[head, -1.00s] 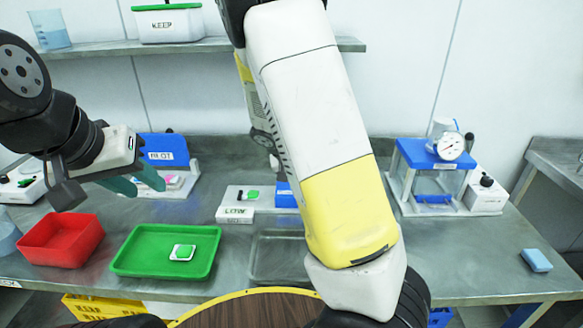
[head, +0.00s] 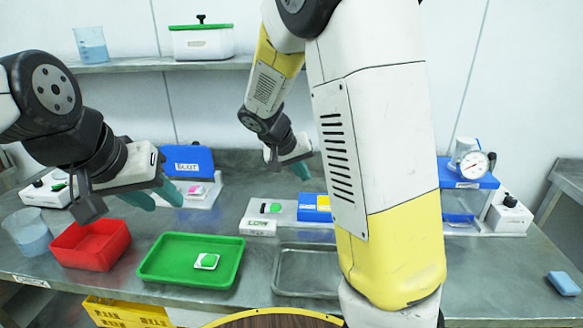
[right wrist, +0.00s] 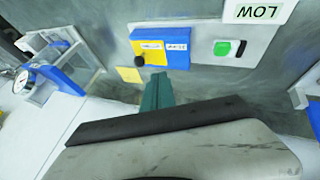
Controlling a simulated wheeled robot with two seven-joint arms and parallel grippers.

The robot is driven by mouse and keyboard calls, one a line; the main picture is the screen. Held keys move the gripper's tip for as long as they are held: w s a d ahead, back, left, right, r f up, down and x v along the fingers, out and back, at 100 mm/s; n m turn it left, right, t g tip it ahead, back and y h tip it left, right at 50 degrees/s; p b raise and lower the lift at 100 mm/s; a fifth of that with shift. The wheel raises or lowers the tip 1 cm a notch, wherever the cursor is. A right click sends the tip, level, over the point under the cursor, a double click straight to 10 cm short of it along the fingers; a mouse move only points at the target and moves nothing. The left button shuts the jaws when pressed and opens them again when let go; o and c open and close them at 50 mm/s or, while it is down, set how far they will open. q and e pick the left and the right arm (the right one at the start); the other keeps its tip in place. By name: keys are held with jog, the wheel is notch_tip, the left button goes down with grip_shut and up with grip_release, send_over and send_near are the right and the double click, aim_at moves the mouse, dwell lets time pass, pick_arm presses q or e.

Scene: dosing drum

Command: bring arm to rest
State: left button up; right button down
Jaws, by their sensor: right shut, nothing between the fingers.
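My right arm (head: 385,150) crosses the middle of the head view, its upper part close to the camera and its forearm bent back behind it. My right gripper (head: 302,171) is over the back of the bench, near the blue and yellow block; in the right wrist view its teal fingers (right wrist: 157,92) are together with nothing between them. My left gripper (head: 155,195) hangs at the left above the red and green trays, its two teal fingers apart and empty.
A gauge stand (head: 470,182) is at right. The bench's right front is mostly clear.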

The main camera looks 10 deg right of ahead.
jog(key=s+r+n+t+y, duration=0.1)
jog(key=s+r+y, duration=0.2)
jog(key=s, duration=0.8)
jog(key=s+r+n+t+y, duration=0.1)
jog(key=s+r+y, duration=0.3)
jog(key=s+r, duration=0.4)
jog(key=s+a, duration=0.1)
jog(key=s, duration=0.2)
jog(key=shift+s, duration=0.25)
